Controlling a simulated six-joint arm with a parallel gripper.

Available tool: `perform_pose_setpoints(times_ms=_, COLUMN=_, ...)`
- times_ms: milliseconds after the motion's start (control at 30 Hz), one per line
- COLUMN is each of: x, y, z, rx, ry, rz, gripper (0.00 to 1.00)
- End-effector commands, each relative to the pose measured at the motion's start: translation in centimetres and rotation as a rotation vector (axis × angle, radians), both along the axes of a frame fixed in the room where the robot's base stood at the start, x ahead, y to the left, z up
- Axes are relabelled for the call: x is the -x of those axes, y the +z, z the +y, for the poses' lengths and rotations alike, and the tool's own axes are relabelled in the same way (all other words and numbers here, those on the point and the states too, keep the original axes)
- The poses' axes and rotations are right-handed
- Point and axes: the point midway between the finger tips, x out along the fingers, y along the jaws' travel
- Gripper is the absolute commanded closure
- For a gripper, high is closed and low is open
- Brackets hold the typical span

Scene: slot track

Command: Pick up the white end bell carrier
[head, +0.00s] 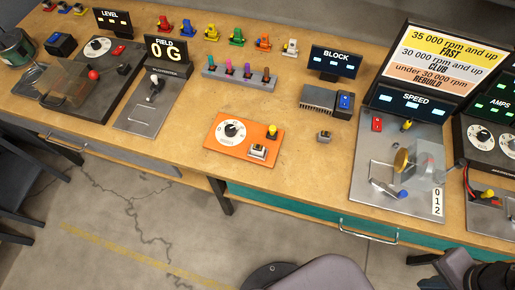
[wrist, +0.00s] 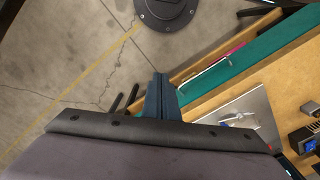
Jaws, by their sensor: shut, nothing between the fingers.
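The white end bell carrier (head: 290,47) appears to be the small white piece at the right end of a row of coloured pieces near the table's back edge. It stands upright and apart from its neighbours. It is not in the wrist view. My gripper (wrist: 161,82) shows in the wrist view as dark blue fingers closed together, with nothing between them. It hangs over the floor in front of the table, far from the white carrier. I cannot make out the fingers in the head view.
An orange carrier (head: 263,43) stands just left of the white one. The BLOCK display (head: 334,61) stands to its right, and a grey rack with coloured pegs (head: 238,77) in front. The tall SPEED sign (head: 436,62) rises farther right.

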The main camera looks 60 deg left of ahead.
Motion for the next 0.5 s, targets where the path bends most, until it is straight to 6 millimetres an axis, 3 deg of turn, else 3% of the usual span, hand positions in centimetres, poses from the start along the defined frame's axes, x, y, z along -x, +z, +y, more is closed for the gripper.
perform_pose_setpoints(times_ms=233, x=0.00, y=0.00, z=0.00, rx=0.000, ry=0.000, rz=0.000, gripper=1.00)
perform_pose_setpoints(times_ms=433, x=0.00, y=0.00, z=0.00, rx=0.000, ry=0.000, rz=0.000, gripper=0.52)
perform_pose_setpoints(times_ms=500, x=0.00, y=0.00, z=0.00, rx=0.000, ry=0.000, rz=0.000, gripper=0.48)
